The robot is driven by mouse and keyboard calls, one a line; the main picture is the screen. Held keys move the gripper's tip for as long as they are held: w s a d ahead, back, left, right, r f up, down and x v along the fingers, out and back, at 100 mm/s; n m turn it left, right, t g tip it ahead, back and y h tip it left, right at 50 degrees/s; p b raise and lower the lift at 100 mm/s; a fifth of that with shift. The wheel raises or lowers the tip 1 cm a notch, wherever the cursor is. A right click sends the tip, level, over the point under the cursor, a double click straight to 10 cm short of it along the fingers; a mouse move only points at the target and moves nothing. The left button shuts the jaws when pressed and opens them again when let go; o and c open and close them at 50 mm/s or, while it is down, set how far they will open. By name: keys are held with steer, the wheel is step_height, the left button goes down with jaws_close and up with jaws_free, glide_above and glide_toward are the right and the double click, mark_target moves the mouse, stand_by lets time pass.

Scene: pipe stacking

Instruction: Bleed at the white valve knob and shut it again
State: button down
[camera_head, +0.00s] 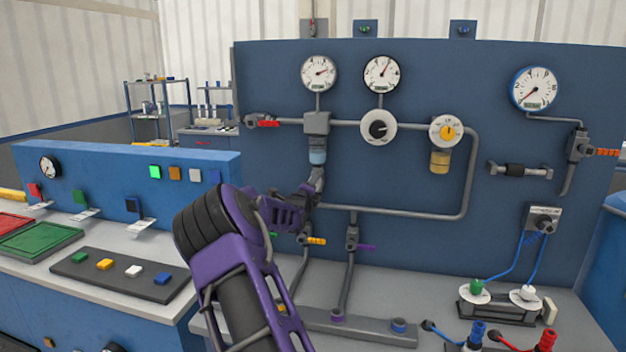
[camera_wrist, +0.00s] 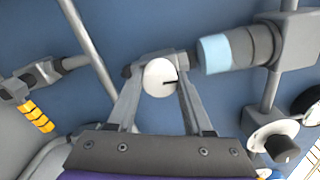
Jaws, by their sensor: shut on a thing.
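The white valve knob (camera_wrist: 160,77) is a small round white disc with a dark mark on it, seen in the wrist view below the light blue bowl of the filter. My gripper (camera_wrist: 161,72) has its two grey fingers on either side of this knob and is shut on it. In the head view my gripper (camera_head: 313,187) reaches to the panel just under the filter bowl (camera_head: 317,157). The knob is hidden there behind my gripper. The light blue bowl also shows close beside the fingers in the wrist view (camera_wrist: 215,53).
A valve with an orange handle (camera_head: 316,241) and one with a purple handle (camera_head: 366,247) sit below my gripper. Pipes, gauges and a black-knobbed regulator (camera_head: 379,128) fill the blue panel (camera_head: 270,85). A red-handled valve (camera_head: 268,123) is at upper left.

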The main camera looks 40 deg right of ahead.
steer(key=shift+n+p, duration=0.4)
steer(key=shift+n, duration=0.1)
steer(key=shift+c, duration=1.5)
jaws_free()
steer(key=v, duration=1.7)
steer(key=shift+a, duration=0.2)
steer(key=shift+s, duration=0.15)
